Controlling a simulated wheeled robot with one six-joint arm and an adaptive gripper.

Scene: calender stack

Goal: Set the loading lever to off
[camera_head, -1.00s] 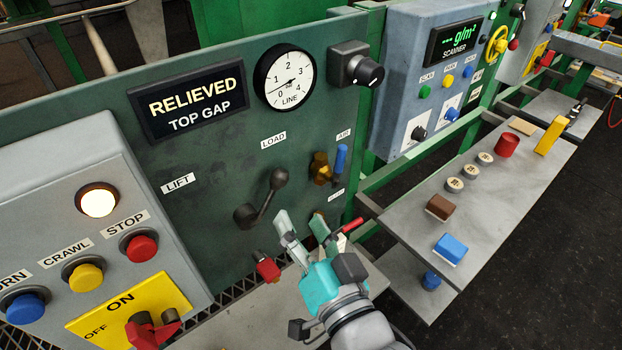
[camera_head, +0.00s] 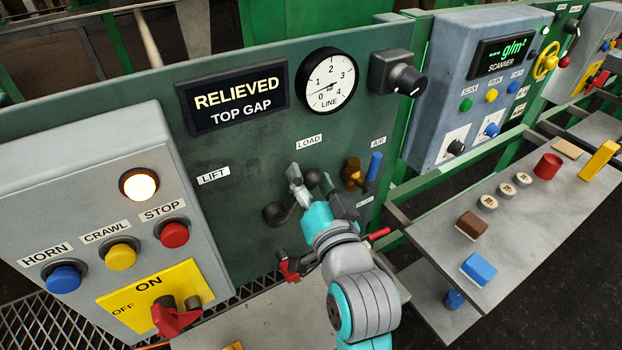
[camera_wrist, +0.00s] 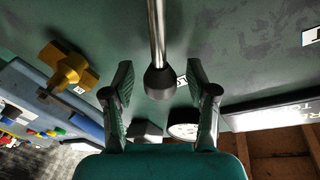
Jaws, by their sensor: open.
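The loading lever (camera_head: 276,214) is on the green panel under the LOAD label. Its dark round hub is at lower left and its arm slants up to the right to a black knob. My gripper (camera_head: 315,185) is open at the knob, with one finger on either side in the head view. In the wrist view, the lever's metal rod (camera_wrist: 156,35) comes down from the top and its black knob lies between the open fingers of my gripper (camera_wrist: 159,80). Neither finger clearly touches the knob. My gripper partly hides the lever in the head view.
A brass valve (camera_head: 353,174) with a blue handle stands just right of the lever. A red-handled fitting (camera_head: 292,266) is below. The display (camera_head: 234,100) reads RELIEVED TOP GAP. The grey button box (camera_head: 110,220) is at left, a shelf with small objects at right.

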